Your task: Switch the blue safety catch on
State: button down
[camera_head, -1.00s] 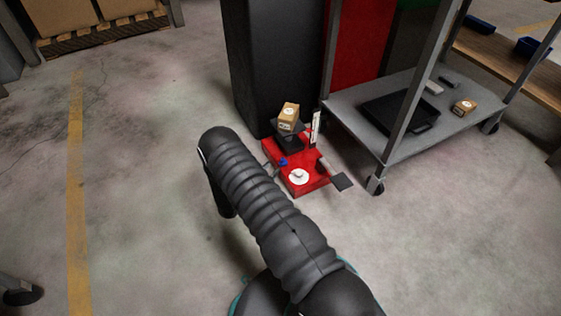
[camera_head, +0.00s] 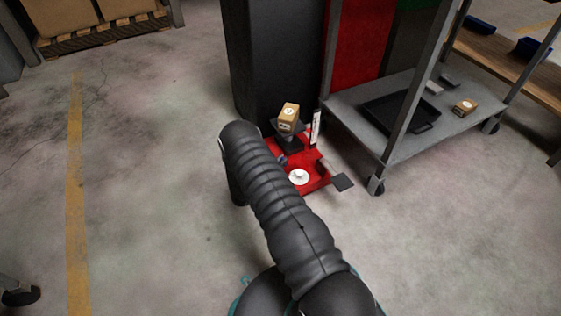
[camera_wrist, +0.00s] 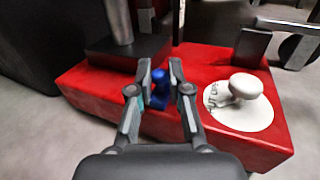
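The blue safety catch (camera_wrist: 160,90) is a small upright blue knob on the red stand (camera_wrist: 90,86), in the wrist view. My gripper (camera_wrist: 161,68) is open over the stand, with one finger on each side of the catch in that view. The fingers partly hide its base. I cannot tell whether either finger touches it. In the head view the red stand (camera_head: 316,183) shows beyond my arm, which covers its left part and hides the gripper.
A white knob on a round white plate (camera_wrist: 243,116) sits right of the catch. A cardboard box (camera_head: 289,115) rests on the stand's black platform. A grey cart (camera_head: 380,146) stands to the right and a dark cabinet (camera_head: 268,60) behind.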

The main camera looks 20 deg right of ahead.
aim_at(290, 163)
jog(key=shift+w+d+b, duration=0.1)
jog(key=shift+d+b, duration=0.4)
jog(key=shift+d, duration=1.65)
jog(key=c, duration=1.1)
grip_release()
jog(key=shift+d, duration=0.2)
jog(key=shift+c, duration=0.2)
jog(key=shift+a, duration=0.1)
jog(key=shift+a, duration=0.1)
